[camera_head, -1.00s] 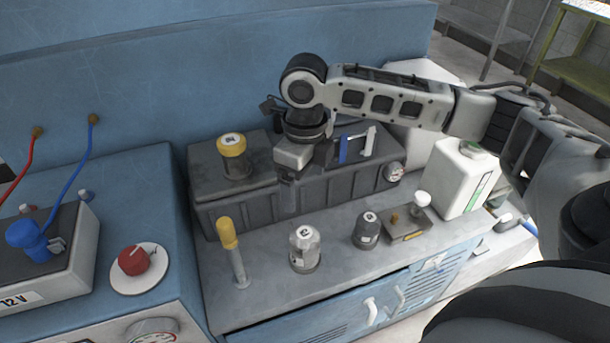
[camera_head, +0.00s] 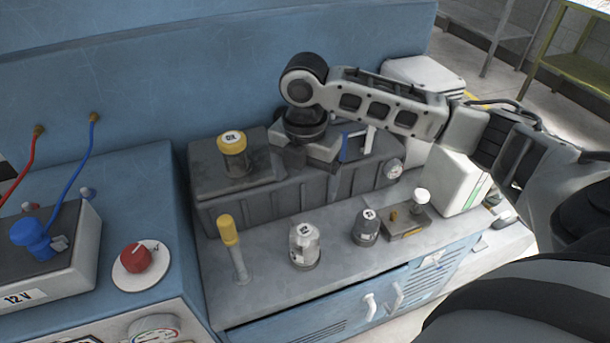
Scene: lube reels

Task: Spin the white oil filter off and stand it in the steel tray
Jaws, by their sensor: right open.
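The white oil filter (camera_head: 304,244) stands upright on the grey bench ledge, with a dark base and a small label on top. A smaller dark grey filter (camera_head: 366,227) stands to its right. I cannot make out a steel tray for certain. My left gripper is not in view.
A yellow-capped oil jar (camera_head: 233,155) sits on the ribbed box (camera_head: 225,212). A yellow-handled lever (camera_head: 232,248) stands left of the filter. A small block with a white knob (camera_head: 408,223) and a white jug (camera_head: 455,180) are to the right. Bare ledge lies before the filters.

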